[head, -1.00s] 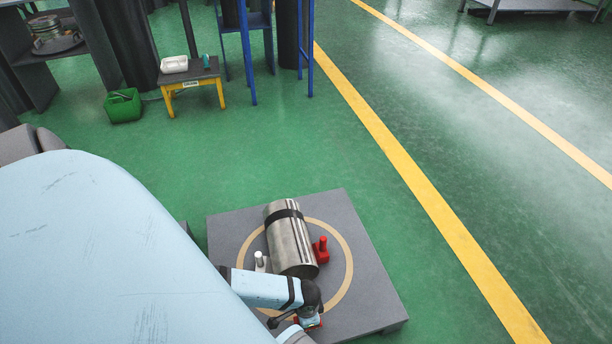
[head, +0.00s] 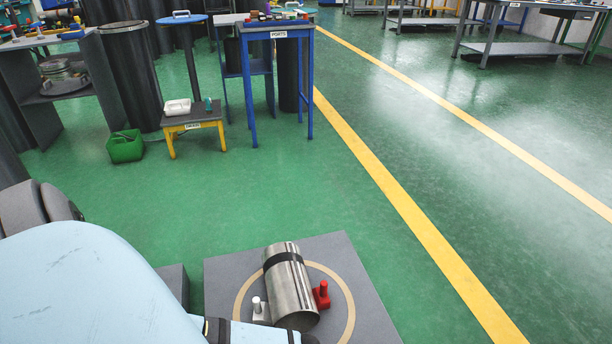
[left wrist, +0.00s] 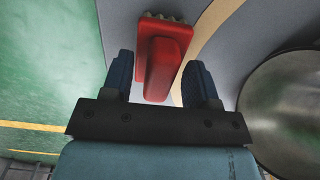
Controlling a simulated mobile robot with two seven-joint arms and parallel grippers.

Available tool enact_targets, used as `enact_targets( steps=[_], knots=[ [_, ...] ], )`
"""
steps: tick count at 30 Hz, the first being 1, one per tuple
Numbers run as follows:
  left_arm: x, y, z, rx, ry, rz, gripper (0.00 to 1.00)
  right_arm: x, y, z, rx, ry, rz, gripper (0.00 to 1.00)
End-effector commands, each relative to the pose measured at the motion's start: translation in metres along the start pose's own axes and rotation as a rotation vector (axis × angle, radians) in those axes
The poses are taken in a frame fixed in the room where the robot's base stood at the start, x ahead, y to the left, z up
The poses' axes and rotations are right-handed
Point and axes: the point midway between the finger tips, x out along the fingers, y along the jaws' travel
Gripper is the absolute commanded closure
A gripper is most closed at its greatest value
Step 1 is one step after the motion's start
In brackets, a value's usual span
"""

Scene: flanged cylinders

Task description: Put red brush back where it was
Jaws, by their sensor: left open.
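In the left wrist view, a red brush (left wrist: 165,50) with a block-shaped handle and pale bristle tufts along its far edge is over the grey platform (left wrist: 228,45). My left gripper (left wrist: 160,78) is open, with a dark blue finger on either side of the handle. Whether the fingers touch it I cannot tell. My right gripper is in neither view.
A metal cylinder (head: 290,285) with a black band lies on the platform between a white block (head: 261,309) and a red block (head: 321,295), each with a post. Beyond are a green bin (head: 125,147), a small yellow-legged table (head: 193,118) and open green floor.

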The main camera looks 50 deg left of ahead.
Motion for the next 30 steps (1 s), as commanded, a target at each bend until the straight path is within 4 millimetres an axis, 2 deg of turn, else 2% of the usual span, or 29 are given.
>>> enact_targets(
  steps=[5,8,11,15,18,23,30],
  knots=[
    [-0.029,0.0,0.0,0.0,0.002,0.0,0.46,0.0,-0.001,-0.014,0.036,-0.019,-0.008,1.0],
    [-0.052,0.0,0.0,0.0,0.002,0.0,0.46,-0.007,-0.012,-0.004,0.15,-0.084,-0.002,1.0],
    [-0.074,0.0,0.001,0.0,0.0,0.0,0.46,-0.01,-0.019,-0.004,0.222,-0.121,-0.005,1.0],
    [-0.1,0.001,0.0,0.001,0.001,0.001,0.46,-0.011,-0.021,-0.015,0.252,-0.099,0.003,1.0],
    [-0.112,0.0,0.0,0.001,0.001,0.0,0.46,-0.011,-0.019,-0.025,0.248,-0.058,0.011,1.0],
    [-0.121,0.0,0.0,0.0,-0.001,0.0,0.46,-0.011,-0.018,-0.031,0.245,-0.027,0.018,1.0],
    [-0.121,0.0,0.0,0.0,0.0,0.0,0.46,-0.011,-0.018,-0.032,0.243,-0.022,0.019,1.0]
  ],
)
